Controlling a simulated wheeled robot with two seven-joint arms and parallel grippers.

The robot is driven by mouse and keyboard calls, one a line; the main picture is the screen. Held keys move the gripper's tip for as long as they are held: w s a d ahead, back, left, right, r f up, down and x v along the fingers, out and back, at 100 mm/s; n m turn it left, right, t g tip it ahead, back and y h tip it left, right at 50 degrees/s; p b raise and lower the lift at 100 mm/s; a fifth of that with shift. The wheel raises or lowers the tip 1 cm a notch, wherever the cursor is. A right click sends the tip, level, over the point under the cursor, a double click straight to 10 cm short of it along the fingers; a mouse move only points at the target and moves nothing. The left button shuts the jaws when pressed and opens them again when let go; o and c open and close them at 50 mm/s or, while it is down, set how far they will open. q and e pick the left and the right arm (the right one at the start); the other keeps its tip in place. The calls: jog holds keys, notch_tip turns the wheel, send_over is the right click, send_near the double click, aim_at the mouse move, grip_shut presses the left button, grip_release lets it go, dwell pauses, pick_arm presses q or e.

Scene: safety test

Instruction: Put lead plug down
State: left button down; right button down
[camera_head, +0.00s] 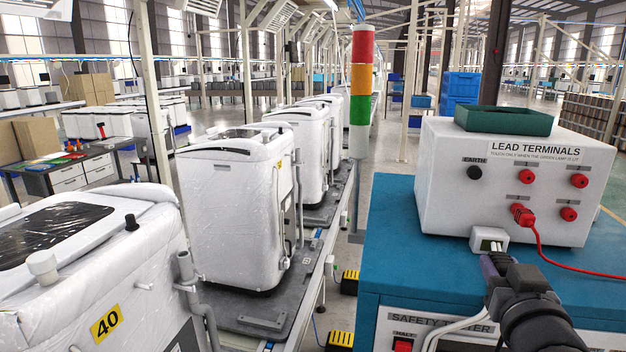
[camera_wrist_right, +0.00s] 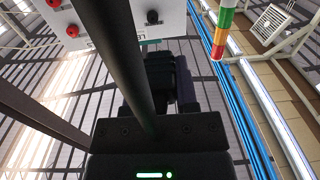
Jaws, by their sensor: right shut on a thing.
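My right gripper (camera_head: 494,264) reaches in from the lower right over the blue bench. It is shut on a white block-shaped plug (camera_head: 487,234), held just in front of the lead terminals box (camera_head: 455,190). Whether the plug touches the box or the bench I cannot tell. White cables (camera_head: 452,327) run below the gripper. A red lead plug (camera_head: 522,214) sits in a terminal on the box front, its red cable trailing right. In the right wrist view my dark fingers (camera_wrist_right: 170,85) show, but the plug is hidden. My left gripper is out of view.
The blue bench top (camera_head: 395,235) is clear left of the box. A green tray (camera_head: 503,120) sits on the box. A red, orange and green signal tower (camera_head: 361,90) stands left of it. White wrapped machines (camera_head: 235,205) line the conveyor (camera_head: 255,318).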

jog(key=s+a+f+y+b, duration=0.1)
jog(key=s+a+f+b, duration=0.2)
jog(key=f+b, duration=0.4)
jog(key=s+a+f+n+y+b, duration=0.1)
jog(key=s+a+f+b, duration=0.3)
jog(key=f, duration=1.1)
jog(key=s+a+f+n+y+b, duration=0.1)
jog(key=s+a+f+b, duration=0.2)
jog(key=f+b, duration=0.8)
jog(key=shift+s+a+f+y, duration=0.15)
jog(key=shift+a+f+y, duration=0.35)
jog(key=shift+a, duration=0.45)
jog(key=shift+f, duration=0.1)
jog(key=shift+a, duration=0.1)
